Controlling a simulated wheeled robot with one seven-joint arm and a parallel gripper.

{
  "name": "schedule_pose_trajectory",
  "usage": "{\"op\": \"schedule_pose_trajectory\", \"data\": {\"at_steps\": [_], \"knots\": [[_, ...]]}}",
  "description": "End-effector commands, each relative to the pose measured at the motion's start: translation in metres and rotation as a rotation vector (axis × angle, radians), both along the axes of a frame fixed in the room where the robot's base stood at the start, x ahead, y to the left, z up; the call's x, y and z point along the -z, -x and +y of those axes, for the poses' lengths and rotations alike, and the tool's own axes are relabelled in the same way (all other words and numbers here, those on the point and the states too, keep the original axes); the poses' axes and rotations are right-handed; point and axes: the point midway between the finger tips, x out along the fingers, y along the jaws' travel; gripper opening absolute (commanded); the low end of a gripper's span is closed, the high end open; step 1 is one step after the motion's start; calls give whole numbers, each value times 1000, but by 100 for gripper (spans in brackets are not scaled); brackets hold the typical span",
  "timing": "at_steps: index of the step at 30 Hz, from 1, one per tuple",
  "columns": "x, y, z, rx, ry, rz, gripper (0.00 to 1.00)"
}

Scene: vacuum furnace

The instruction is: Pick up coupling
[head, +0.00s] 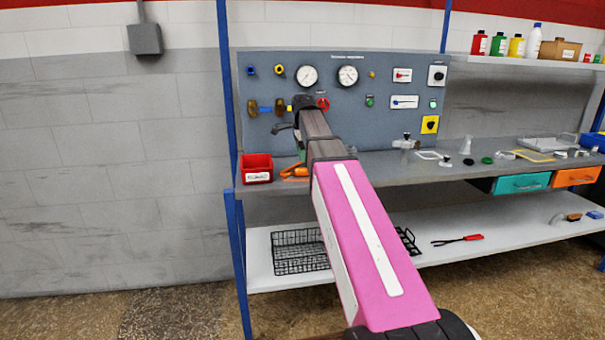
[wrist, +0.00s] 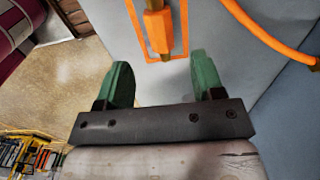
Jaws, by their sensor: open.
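The coupling is probably the orange piece with brass-coloured ends (wrist: 158,32) at the top of the wrist view. It lies within an orange outline on a grey surface. My gripper (wrist: 162,82) has two green fingers spread wide apart, with nothing between them. The coupling is just beyond the fingertips, roughly in line with the gap, and apart from both fingers. In the head view my arm covers most of the gripper and I cannot make out the coupling there.
An orange hose (wrist: 270,35) curves at the right of the wrist view. A red bin (head: 257,168) stands on the bench at left. The panel (head: 385,112) with gauges and valves rises behind. Small parts lie along the bench at right. A wire basket (head: 297,252) sits on the lower shelf.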

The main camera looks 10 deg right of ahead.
Motion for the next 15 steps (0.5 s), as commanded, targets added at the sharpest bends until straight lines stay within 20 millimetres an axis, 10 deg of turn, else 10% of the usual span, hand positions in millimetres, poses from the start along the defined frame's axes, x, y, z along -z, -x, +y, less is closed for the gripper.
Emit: {"op": "schedule_pose_trajectory", "data": {"at_steps": [15], "knots": [[50, -1, 2, 0, 0, 1, 62]]}}
